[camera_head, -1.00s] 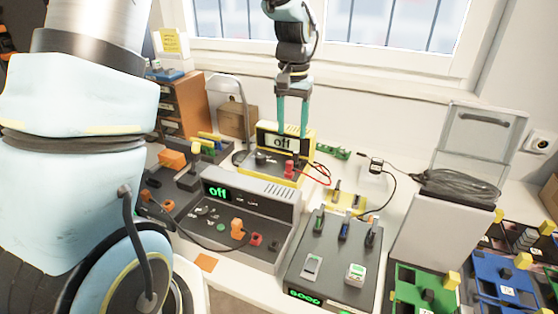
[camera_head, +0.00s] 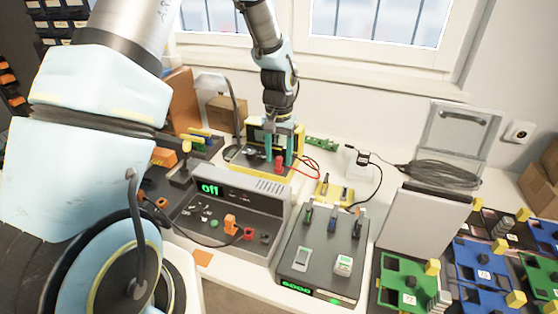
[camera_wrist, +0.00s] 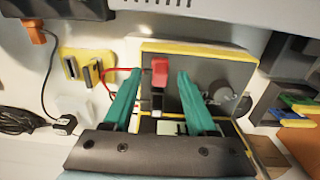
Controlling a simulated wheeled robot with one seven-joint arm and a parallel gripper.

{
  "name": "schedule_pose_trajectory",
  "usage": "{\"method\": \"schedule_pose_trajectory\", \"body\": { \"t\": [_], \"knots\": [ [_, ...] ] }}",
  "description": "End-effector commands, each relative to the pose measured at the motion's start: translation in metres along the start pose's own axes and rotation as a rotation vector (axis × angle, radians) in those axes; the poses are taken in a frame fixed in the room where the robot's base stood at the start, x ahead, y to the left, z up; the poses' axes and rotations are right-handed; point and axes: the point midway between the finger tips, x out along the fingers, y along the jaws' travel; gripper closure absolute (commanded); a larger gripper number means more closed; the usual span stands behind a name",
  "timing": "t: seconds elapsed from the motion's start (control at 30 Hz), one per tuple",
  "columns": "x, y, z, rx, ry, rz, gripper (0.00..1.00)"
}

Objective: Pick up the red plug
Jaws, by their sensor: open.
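The red plug (camera_head: 279,164) stands on the dark face of the yellow-edged instrument (camera_head: 245,161) at the back of the bench, with a red cable beside it. My gripper (camera_head: 280,157) is open, its teal fingers pointing down around the plug. In the wrist view the red plug (camera_wrist: 159,72) shows between the two spread fingertips of my gripper (camera_wrist: 158,76), with gaps on both sides. I see no finger touching it. My fingers hide part of the instrument's display.
A grey device reading "off" (camera_head: 255,197) stands in front, with an orange plug (camera_head: 230,222) on it. A dark box with switches (camera_head: 324,262) is to its right. A lamp (camera_head: 236,100) stands close left of the arm. A clear-lidded case (camera_head: 420,228) is further right.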

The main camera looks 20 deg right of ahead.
Motion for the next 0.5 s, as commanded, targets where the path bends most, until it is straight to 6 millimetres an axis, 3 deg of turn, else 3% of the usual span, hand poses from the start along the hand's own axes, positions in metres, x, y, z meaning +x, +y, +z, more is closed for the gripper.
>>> {"method": "schedule_pose_trajectory", "body": {
  "t": [0.13,0.5],
  "knots": [
    [0.0001,0.0001,0.0000,0.000,0.000,0.000,0.43],
    [-0.0002,0.0001,-0.0001,0.000,0.000,0.000,0.84]
  ]
}}
